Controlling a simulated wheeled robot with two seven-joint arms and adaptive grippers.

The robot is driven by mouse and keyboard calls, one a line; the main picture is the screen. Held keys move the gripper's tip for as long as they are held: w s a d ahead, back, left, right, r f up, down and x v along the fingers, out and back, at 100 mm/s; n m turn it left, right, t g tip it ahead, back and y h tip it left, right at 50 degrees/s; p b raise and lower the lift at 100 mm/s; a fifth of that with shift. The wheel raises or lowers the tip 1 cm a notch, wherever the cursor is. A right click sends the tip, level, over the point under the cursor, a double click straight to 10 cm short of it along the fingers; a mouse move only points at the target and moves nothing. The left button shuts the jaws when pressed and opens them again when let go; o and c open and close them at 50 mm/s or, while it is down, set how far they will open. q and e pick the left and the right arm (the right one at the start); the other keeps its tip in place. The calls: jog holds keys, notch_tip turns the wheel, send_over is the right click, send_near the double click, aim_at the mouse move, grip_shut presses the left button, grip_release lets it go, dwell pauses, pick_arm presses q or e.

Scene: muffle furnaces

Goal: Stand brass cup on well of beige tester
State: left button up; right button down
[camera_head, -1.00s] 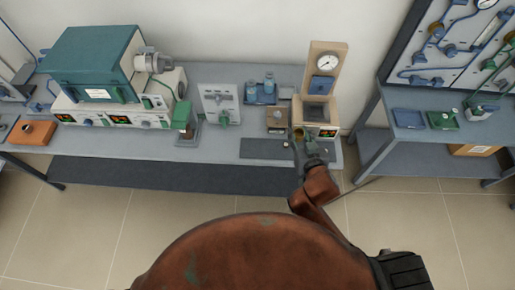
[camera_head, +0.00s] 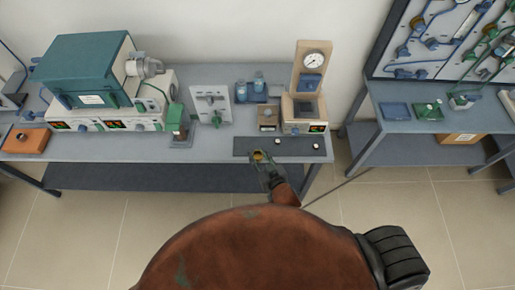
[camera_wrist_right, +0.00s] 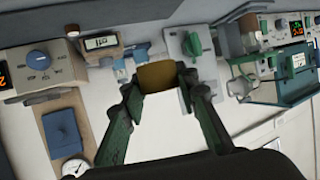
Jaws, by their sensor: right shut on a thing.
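The brass cup (camera_head: 257,155) is in my right gripper (camera_head: 260,160), at the table's front edge. In the right wrist view the cup (camera_wrist_right: 156,77) sits between the two green fingers, which are shut on it. The beige tester (camera_head: 290,127) stands behind and to the right of the gripper, apart from it. Its dark square well (camera_head: 305,110) is on top, below a tall back panel with a round gauge (camera_head: 314,60). In the wrist view the tester (camera_wrist_right: 35,88) shows at the left. My left gripper is not in view.
A dark mat (camera_head: 296,147) with small white pieces lies in front of the tester. A small beige box (camera_head: 268,118) stands left of it, with a blue bottle rack (camera_head: 250,97) behind. A white panel with a green knob (camera_head: 210,105) and a teal furnace (camera_head: 85,70) stand further left.

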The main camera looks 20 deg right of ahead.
jog(key=w+d+f, duration=0.1)
jog(key=w+f, duration=0.1)
jog(key=w, duration=0.2)
jog(key=b, duration=0.1)
send_over(258, 148)
jog(key=s, duration=0.2)
jog(key=f, duration=0.5)
jog(key=shift+a, duration=0.35)
jog(key=shift+w+d+f, duration=0.1)
jog(key=shift+w+f, duration=0.25)
jog(key=shift+f, duration=0.05)
notch_tip(258, 148, down, 3)
jog(key=shift+w+f+b, duration=0.1)
jog(key=shift+b, duration=0.5)
jog(key=shift+f, duration=0.25)
jog(key=c, duration=1.5)
grip_release()
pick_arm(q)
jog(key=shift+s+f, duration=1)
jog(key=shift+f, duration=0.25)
pick_arm(e)
jog(key=shift+r, duration=0.1)
